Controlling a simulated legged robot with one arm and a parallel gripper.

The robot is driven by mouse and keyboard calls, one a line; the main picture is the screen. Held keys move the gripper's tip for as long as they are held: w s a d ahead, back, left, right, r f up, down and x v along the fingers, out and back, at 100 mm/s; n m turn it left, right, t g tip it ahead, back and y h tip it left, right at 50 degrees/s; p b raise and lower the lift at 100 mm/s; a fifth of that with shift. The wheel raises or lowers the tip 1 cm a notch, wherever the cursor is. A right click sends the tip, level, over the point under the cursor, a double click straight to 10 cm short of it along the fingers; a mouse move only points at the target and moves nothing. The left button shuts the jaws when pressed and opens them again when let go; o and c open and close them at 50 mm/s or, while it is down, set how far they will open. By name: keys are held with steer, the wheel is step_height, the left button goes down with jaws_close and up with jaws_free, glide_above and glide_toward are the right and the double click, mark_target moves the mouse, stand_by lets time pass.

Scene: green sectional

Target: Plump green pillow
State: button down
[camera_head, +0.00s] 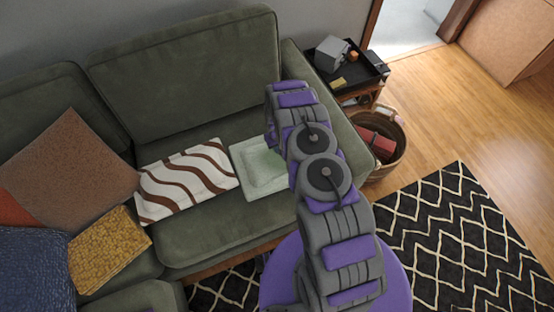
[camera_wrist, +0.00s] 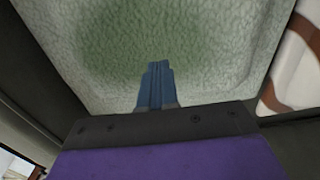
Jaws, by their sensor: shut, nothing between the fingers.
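The green pillow (camera_head: 262,167) is pale green with a whitish border. It lies flat on the seat of the green sofa, at the right end near the armrest, partly hidden behind my arm in the head view. In the wrist view the pillow (camera_wrist: 185,45) fills most of the picture, with a darker green middle. My gripper (camera_wrist: 158,66) shows there with its blue fingers together, empty, over the pillow's near part. I cannot tell whether the fingertips touch the cloth. In the head view my gripper is hidden by my arm.
A brown-and-white striped pillow (camera_head: 187,180) lies just left of the green one. Brown (camera_head: 72,165) and mustard (camera_head: 108,248) pillows are farther left. The sofa armrest (camera_head: 330,125), a side table (camera_head: 345,68) and a basket (camera_head: 392,150) stand right. A patterned rug (camera_head: 460,240) covers the floor.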

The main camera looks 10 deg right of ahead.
steer(key=shift+s+f, duration=0.1)
steer(key=shift+f, duration=0.7)
stand_by(1.2)
steer(key=shift+r, duration=0.7)
steer(key=shift+f, duration=0.2)
steer(key=shift+f, duration=0.35)
steer(key=shift+f+b, duration=0.25)
steer(key=shift+b, duration=0.05)
stand_by(0.7)
steer(key=shift+r, duration=0.1)
steer(key=shift+r, duration=0.55)
step_height(320, 180, up, 6)
steer(key=p, duration=0.2)
stand_by(0.4)
